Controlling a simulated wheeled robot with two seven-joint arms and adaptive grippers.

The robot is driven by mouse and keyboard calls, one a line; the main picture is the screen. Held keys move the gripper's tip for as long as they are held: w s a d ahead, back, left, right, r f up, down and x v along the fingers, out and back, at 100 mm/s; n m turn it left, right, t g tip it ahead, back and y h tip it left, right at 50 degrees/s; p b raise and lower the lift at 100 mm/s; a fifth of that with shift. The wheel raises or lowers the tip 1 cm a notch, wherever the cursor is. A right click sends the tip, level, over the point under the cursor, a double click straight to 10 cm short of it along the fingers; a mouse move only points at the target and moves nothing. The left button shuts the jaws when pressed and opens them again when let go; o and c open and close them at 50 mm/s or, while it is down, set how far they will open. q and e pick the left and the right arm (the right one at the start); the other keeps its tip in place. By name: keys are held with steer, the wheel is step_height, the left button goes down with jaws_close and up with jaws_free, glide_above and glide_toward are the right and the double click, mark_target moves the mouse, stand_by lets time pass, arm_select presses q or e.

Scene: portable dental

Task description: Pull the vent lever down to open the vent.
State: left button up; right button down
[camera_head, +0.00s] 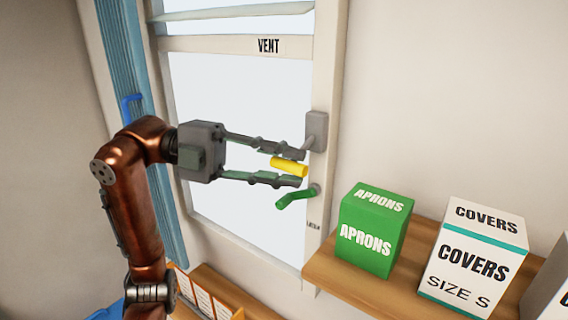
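A yellow handle (289,166) shows in the head view at the right side of the window, close to a grey box (316,130) on the window frame. It tilts slightly down to the right. The word VENT (268,46) is on the rail above the pane. My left gripper (301,167) is open, with one finger above the yellow handle and one below it. I see gaps between the fingers and the handle, but cannot tell their depth relation. The joint between handle and box is partly hidden by the upper fingertip. My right gripper is not in view.
A green handle (297,197) sits just below my lower finger. A blue handle (130,106) is on the left of the frame. A wooden shelf (345,279) at the right holds a green APRONS box (370,238) and white COVERS boxes (472,262). The wall above is clear.

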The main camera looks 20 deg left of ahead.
arm_select(q)
steer(key=o, duration=0.3)
steer(key=shift+w+f, duration=0.15)
steer(key=shift+w, duration=0.15)
steer(key=shift+a, duration=0.2)
steer(key=a, duration=1.1)
steer(key=shift+a+r, duration=0.3)
steer(key=shift+r, duration=0.15)
steer(key=shift+r, duration=0.15)
